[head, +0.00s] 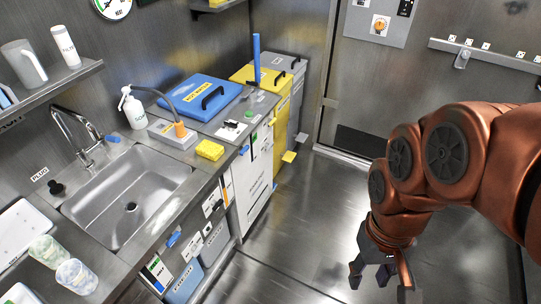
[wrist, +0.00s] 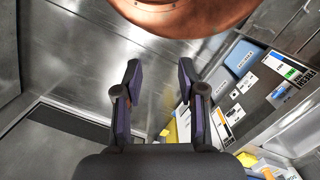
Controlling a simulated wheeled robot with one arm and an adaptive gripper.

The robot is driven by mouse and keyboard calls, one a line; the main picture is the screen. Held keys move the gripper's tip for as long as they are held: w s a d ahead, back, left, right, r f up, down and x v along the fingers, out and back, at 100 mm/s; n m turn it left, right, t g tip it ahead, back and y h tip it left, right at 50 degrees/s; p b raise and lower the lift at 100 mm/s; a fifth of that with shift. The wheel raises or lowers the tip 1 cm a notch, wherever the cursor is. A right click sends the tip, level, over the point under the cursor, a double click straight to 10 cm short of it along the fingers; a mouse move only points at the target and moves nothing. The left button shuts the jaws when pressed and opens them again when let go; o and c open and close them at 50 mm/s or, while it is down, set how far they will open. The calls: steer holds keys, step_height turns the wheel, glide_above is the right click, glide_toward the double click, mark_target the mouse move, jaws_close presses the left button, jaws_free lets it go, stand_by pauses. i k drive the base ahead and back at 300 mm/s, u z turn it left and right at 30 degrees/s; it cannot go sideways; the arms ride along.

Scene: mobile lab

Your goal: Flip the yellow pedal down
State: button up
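The yellow pedal (head: 289,156) is a small flat tab low at the front of the yellow bin (head: 281,115), near the floor in the head view. It sticks out over the floor; its exact tilt is too small to tell. In the wrist view a small yellow patch (wrist: 166,133) beyond the right finger looks like this pedal, partly hidden by the finger. My gripper (head: 380,282) hangs over open floor at the lower right of the head view, well apart from the pedal. In the wrist view my gripper (wrist: 159,70) is open, with nothing between its fingers.
A blue-lidded bin (head: 200,96) and a grey bin (head: 290,66) flank the yellow one. The sink counter (head: 165,215) runs along the left, with a yellow sponge (head: 209,150) on it. A metal door (head: 385,90) stands behind. The floor (head: 310,220) between is clear.

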mark_target(289, 157)
steer(key=z, duration=0.45)
steer(key=i, duration=1.1)
steer(key=u, duration=0.25)
steer(key=i, duration=0.95)
steer(key=u, duration=0.9)
steer(key=i, duration=0.25)
steer(key=u, duration=0.25)
